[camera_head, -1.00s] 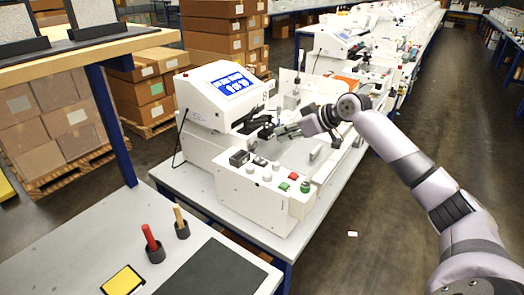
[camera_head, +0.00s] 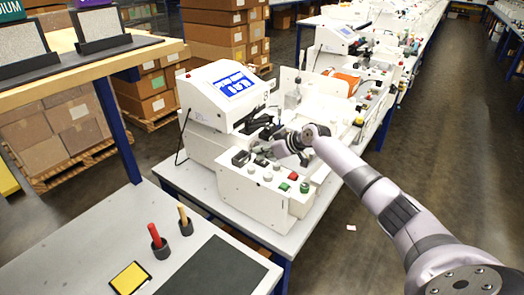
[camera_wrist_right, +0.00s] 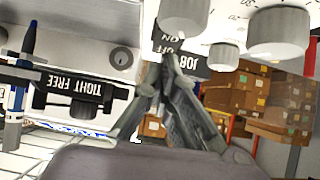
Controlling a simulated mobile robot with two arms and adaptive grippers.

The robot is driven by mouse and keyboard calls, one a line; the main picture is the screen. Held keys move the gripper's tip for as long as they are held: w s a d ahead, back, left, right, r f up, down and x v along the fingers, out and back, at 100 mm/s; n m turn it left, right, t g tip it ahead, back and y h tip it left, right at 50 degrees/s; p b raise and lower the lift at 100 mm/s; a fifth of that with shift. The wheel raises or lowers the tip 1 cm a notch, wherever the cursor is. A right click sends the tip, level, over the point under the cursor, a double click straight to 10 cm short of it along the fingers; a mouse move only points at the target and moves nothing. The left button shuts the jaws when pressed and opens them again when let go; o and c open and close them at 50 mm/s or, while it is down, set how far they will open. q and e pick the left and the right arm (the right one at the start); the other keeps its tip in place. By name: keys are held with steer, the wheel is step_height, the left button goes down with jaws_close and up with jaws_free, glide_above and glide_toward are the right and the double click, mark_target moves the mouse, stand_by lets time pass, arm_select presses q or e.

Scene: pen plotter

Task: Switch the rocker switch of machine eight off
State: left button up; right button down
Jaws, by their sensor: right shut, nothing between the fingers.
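Machine eight (camera_head: 228,100) is a white pen plotter with a lit blue screen and an "8" on its side. Its front control box (camera_head: 255,197) carries a black rocker switch (camera_head: 240,158) at the left end of the top; its setting is too small to read. My right gripper (camera_head: 264,150) is just above and behind this box, with shut, empty fingers. In the right wrist view the fingertips (camera_wrist_right: 164,66) overlap a dark plate (camera_wrist_right: 178,46) lettered JOB, OFF and ON. I cannot tell whether they touch it. My left gripper is not in view.
Grey knobs (camera_wrist_right: 277,32) are close to the fingers in the wrist view. Red (camera_head: 293,175) and green (camera_head: 284,187) buttons sit on the box's right. A black "TIGHT FREE" part (camera_wrist_right: 75,90) is near too. More machines stand behind; the aisle at right is open.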

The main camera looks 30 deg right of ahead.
steer(key=shift+w+a+g+p, duration=0.15)
steer(key=shift+w+g+p, duration=0.1)
steer(key=shift+g+p, duration=0.25)
steer(key=shift+f, duration=0.35)
steer(key=shift+s, duration=0.1)
steer(key=shift+s+d+f, duration=0.15)
steer(key=shift+s+d, duration=0.15)
steer(key=shift+s, duration=0.5)
